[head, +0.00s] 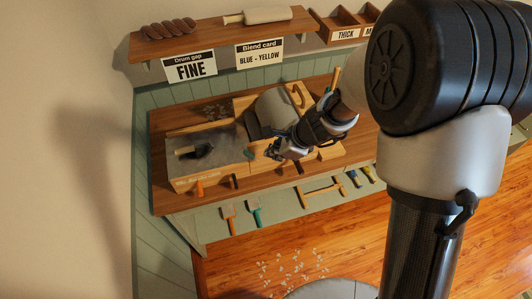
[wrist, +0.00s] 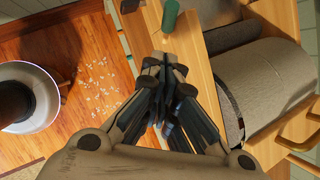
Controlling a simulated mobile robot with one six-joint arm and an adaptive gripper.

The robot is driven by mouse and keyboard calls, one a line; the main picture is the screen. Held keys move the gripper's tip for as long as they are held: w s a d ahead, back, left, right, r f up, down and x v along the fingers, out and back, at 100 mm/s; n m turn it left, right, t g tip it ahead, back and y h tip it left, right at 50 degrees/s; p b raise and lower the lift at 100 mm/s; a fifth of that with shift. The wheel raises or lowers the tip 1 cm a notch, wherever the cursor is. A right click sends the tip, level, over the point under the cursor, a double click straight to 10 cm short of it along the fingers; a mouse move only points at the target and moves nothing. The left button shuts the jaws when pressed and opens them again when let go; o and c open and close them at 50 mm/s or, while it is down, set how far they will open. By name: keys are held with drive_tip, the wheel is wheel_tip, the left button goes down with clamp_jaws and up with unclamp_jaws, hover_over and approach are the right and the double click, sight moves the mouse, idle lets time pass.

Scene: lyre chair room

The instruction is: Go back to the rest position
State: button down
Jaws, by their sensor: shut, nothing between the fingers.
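My gripper (head: 275,151) is at the front of the workbench, in front of the wooden drum machine (head: 325,155). In the wrist view my gripper (wrist: 165,65) has its fingers together, with nothing seen between them. The machine's grey drum (wrist: 270,80) is to the right of the fingers there, and it also shows behind my arm in the head view (head: 273,108). A green piece (wrist: 171,14) lies beyond the fingertips, apart from them. My arm hides part of the machine and the right side of the bench.
White flecks (head: 290,270) lie on the open wooden floor.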

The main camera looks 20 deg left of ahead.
drive_tip(key=a+p+v, duration=0.1)
drive_tip(key=p+v, duration=0.1)
drive_tip(key=v, duration=0.5)
drive_tip(key=shift+s+d+r+p, duration=0.2)
drive_tip(key=shift+r+p, duration=0.15)
drive_tip(key=shift+r, duration=0.25)
drive_tip(key=shift+r, duration=0.1)
drive_tip(key=s+d+r+n+t+h+b, duration=0.1)
drive_tip(key=s+d+r+n+h+b, duration=0.1)
drive_tip(key=s+d+r+n, duration=1.05)
drive_tip(key=s+d+r+n+t+h+b, duration=0.1)
drive_tip(key=s+d+n+h, duration=0.2)
drive_tip(key=s+d+n, duration=0.2)
drive_tip(key=s+d, duration=0.2)
drive_tip(key=d, duration=0.1)
drive_tip(key=shift+s+d+r, duration=0.2)
drive_tip(key=shift+d+r, duration=0.15)
